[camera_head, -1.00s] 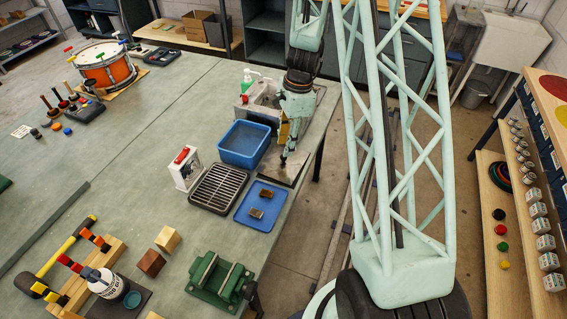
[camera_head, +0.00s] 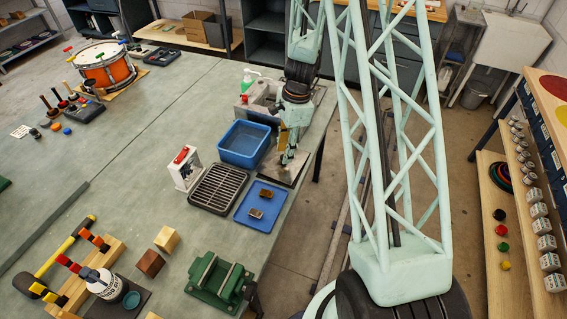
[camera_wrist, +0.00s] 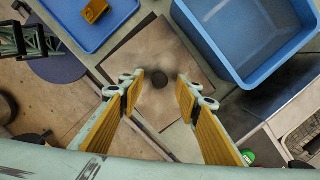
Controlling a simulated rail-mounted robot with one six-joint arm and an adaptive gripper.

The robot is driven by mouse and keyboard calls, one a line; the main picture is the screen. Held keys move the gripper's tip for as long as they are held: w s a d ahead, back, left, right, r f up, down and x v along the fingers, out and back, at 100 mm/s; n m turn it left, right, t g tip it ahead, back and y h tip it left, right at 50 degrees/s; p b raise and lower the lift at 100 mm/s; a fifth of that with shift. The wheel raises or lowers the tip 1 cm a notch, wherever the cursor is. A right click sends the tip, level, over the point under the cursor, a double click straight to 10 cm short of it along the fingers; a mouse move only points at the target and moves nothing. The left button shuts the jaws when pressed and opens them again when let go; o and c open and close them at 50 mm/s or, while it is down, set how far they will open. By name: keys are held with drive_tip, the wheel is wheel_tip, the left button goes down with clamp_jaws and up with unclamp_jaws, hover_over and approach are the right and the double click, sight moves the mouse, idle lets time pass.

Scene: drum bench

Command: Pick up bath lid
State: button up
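The bath lid appears to be the flat square grey-brown plate (camera_wrist: 135,50) with a round dark knob (camera_wrist: 159,81) at its middle. In the wrist view it lies below my gripper (camera_wrist: 158,84). My gripper is open, with one yellow-padded finger on each side of the knob in the picture. Gaps show between the knob and both fingers. I cannot tell how high the fingertips are above the plate. In the head view my gripper (camera_head: 286,156) points down over the plate (camera_head: 288,178) near the bench's right edge, and the knob is not clear there.
A blue tub (camera_head: 244,144) stands just left of the plate.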

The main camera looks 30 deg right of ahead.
drive_tip(key=shift+a+f, duration=0.15)
drive_tip(key=shift+f, duration=0.7)
drive_tip(key=c, duration=1)
drive_tip(key=shift+r, duration=0.2)
drive_tip(key=shift+r, duration=1.65)
drive_tip(key=s, duration=0.5)
drive_tip(key=s+d+r+b, duration=0.1)
drive_tip(key=s, duration=0.4)
drive_tip(key=s+d+b, duration=0.1)
drive_tip(key=s, duration=0.5)
drive_tip(key=shift+r, duration=0.15)
